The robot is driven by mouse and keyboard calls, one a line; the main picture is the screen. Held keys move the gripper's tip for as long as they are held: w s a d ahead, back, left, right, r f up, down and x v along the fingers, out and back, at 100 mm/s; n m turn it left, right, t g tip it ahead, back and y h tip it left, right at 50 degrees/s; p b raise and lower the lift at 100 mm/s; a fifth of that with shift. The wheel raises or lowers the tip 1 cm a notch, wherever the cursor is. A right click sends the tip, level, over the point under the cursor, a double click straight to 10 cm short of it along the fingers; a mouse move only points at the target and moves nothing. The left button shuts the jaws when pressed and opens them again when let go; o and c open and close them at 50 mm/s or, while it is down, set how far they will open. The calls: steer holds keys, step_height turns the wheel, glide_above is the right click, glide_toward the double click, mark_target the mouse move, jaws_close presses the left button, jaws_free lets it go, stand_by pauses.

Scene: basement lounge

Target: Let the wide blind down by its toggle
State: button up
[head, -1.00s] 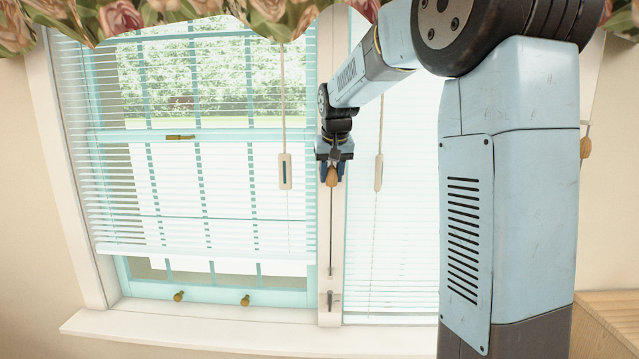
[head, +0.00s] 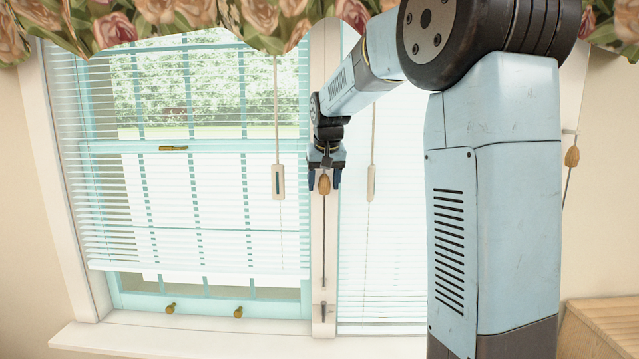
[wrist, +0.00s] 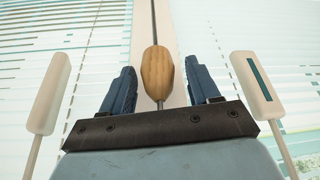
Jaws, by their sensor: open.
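The left blind (head: 100,225), which looks like the wide one, hangs partly down, its bottom rail above the sill. A wooden, acorn-shaped toggle (head: 324,184) is on a thin dark cord in front of the post between the windows. My gripper (head: 324,176) is open around this toggle. In the wrist view the wooden toggle (wrist: 157,72) lies between the fingers, with a gap on each side. A cream toggle with a dark slot (head: 278,182) hangs in front of the left blind. It shows at the right in the wrist view (wrist: 257,82).
A plain cream toggle (head: 371,182) hangs before the right blind (head: 385,270), which reaches near the sill and is partly behind my arm. A cleat (head: 323,310) is low on the post. Another wooden toggle (head: 571,157) hangs at far right. A floral valance (head: 200,22) spans the top.

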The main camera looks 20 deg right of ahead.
steer(key=shift+s+r, duration=0.15)
steer(key=shift+r, duration=0.25)
steer(key=shift+v, duration=1.05)
steer(key=s+a, duration=0.1)
steer(key=s, duration=1.1)
steer(key=shift+a, duration=0.2)
steer(key=shift+f, duration=0.1)
